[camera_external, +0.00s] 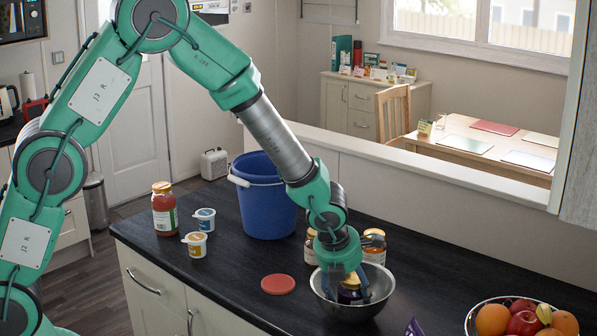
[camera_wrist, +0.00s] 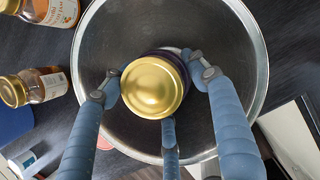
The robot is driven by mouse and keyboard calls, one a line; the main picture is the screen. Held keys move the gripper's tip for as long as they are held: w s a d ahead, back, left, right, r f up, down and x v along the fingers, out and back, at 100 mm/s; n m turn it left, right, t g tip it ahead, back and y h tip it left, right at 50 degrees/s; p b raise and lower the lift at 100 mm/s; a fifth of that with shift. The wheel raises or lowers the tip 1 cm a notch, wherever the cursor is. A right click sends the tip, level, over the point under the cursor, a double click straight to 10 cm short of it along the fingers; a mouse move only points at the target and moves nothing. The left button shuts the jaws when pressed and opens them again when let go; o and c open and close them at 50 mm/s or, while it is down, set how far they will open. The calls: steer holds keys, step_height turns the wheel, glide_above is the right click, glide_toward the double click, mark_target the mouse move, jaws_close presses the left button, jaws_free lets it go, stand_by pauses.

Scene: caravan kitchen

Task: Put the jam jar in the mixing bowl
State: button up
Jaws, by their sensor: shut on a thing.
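The jam jar (camera_external: 350,288) is dark with a gold lid. In the wrist view its gold lid (camera_wrist: 153,87) faces the camera, with a dark rim of the jar beside it. My gripper (camera_external: 348,285) points down into the steel mixing bowl (camera_external: 385,291), its blue fingers (camera_wrist: 158,90) shut around the jar. The jar is inside the bowl's rim, near the middle; the bowl's wall (camera_wrist: 112,135) surrounds it in the wrist view. Whether the jar's base touches the bowl floor is hidden.
Two other jars, one left (camera_external: 311,247) and one right (camera_external: 374,247), stand behind the bowl. A blue bucket (camera_external: 264,205), a red-filled jar (camera_external: 164,212), two small tubs (camera_external: 196,244) and a red disc (camera_external: 278,284) are to the left. A fruit bowl (camera_external: 482,330) is at right.

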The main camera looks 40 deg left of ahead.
steer(key=o, duration=1.4)
steer(key=shift+r, duration=0.15)
steer(key=p+v, duration=0.3)
steer(key=v, duration=0.9)
